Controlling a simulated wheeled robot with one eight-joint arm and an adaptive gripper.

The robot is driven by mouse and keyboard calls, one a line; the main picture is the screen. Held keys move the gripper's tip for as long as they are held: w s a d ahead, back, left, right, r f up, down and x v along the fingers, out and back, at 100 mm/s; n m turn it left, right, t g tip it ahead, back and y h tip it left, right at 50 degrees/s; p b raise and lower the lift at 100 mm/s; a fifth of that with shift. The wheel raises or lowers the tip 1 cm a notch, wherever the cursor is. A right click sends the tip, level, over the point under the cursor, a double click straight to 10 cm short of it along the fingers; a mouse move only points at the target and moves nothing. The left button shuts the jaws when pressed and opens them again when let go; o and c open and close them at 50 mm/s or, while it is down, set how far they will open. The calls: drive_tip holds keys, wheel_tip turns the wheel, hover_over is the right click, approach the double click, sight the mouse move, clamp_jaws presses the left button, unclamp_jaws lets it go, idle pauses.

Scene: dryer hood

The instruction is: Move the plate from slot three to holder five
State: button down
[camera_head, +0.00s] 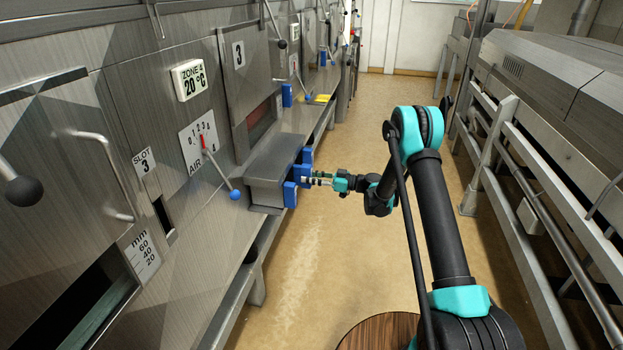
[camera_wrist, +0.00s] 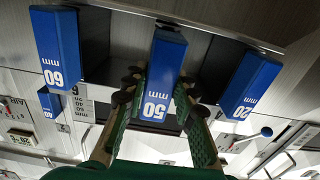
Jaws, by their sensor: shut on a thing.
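My gripper (camera_head: 318,181) is at the grey metal holder (camera_head: 262,178) on the left-hand machine. In the wrist view my gripper (camera_wrist: 157,95) has its green fingers on both sides of the blue end marked 50 mm (camera_wrist: 167,60), closed on it. That blue end sits between ones marked 60 mm (camera_wrist: 57,50) and 20 mm (camera_wrist: 250,85). The plate body behind the gripped end is hidden, and I cannot tell how far in it sits. No label reading five is legible.
A lever with a blue knob (camera_head: 235,195) sticks out left of the holder. A black-knobbed lever (camera_head: 25,190) is nearer. A steel frame with rails (camera_head: 540,180) lines the right side. The floor (camera_head: 310,270) between is clear.

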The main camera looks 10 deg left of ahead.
drive_tip(key=shift+a, duration=1.35)
drive_tip(key=c, duration=1.1)
unclamp_jaws()
drive_tip(key=shift+c, duration=0.2)
drive_tip(key=d, duration=1.2)
drive_tip(key=shift+s, duration=0.2)
